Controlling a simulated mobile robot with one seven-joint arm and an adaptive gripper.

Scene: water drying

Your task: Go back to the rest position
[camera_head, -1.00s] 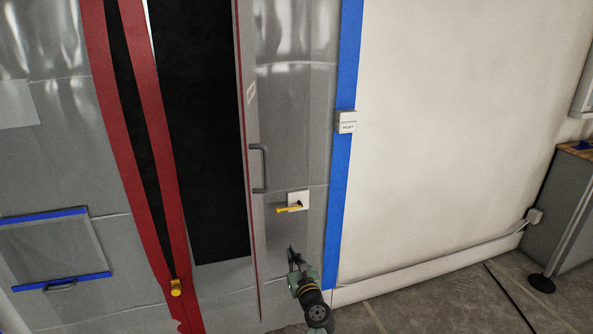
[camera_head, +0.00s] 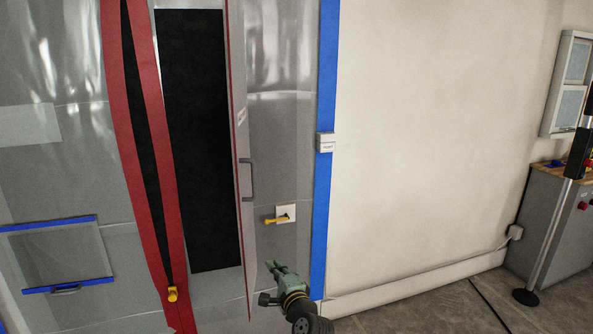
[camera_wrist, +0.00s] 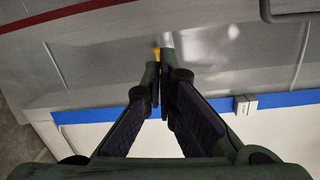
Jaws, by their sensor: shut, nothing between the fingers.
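My gripper (camera_head: 262,277) shows in the head view low in front of the grey plastic sheet wall, below a yellow lever (camera_head: 275,220) on a white plate (camera_head: 286,213). Its fingers are together with nothing held. In the wrist view the dark fingers of my gripper (camera_wrist: 163,82) meet in the middle. The yellow lever (camera_wrist: 157,51) shows just beyond the fingertips, partly covered by them. In the head view the fingers are apart from the lever.
A grey door handle (camera_head: 247,180) is up and left of my gripper. A small box (camera_head: 325,142) sits on blue tape. A grey cabinet (camera_head: 550,215) and black-footed pole (camera_head: 540,250) stand at right. Floor between is clear.

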